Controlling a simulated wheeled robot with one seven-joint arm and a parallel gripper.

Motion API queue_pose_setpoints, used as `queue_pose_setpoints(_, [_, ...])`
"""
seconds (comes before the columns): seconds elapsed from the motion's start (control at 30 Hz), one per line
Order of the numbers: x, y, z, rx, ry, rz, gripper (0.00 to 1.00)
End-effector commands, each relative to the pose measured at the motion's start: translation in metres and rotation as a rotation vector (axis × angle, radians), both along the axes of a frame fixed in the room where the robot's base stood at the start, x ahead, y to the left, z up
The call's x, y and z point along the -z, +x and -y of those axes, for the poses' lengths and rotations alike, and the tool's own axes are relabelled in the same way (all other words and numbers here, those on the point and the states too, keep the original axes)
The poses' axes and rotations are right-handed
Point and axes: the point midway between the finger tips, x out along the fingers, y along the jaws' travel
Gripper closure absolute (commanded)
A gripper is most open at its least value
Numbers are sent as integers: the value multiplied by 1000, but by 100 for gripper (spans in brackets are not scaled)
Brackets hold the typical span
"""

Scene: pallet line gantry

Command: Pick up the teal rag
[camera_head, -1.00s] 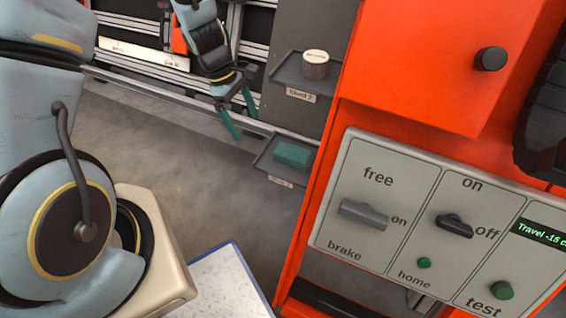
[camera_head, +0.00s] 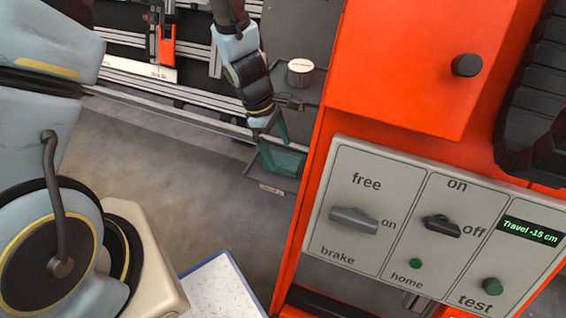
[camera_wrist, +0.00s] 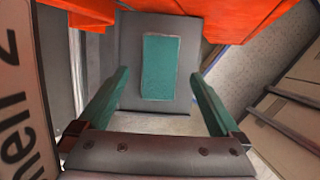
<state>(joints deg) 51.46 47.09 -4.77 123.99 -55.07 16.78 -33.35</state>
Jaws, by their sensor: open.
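The teal rag (camera_wrist: 160,67) lies flat as a rectangle on a dark grey shelf (camera_wrist: 132,48), seen ahead of the fingers in the wrist view. In the head view the rag (camera_head: 284,163) is partly hidden behind my fingers, on the lower small shelf (camera_head: 270,182). My gripper (camera_head: 271,148) has teal fingers spread apart, with nothing between them. In the wrist view my gripper (camera_wrist: 158,105) has one finger on each side of the rag's near end, apart from it. The exact height above the rag is hard to tell.
An upper shelf (camera_head: 285,85) holds a pale round container (camera_head: 301,72), close to my wrist. The orange cabinet (camera_head: 400,60) with its switch panel (camera_head: 365,215) stands directly right of the shelves. Open grey floor (camera_head: 170,180) lies to the left.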

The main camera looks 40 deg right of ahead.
Motion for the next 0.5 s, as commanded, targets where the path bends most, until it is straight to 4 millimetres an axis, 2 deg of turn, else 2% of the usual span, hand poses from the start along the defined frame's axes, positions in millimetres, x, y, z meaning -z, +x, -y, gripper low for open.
queue_pose_setpoints(0.03, [13, -2, 0, -5, 3, -3, 0])
queue_pose_setpoints(0.2, [32, -7, 4, -4, 1, -2, 0])
queue_pose_setpoints(0.5, [35, -8, 5, -2, 0, 0, 0])
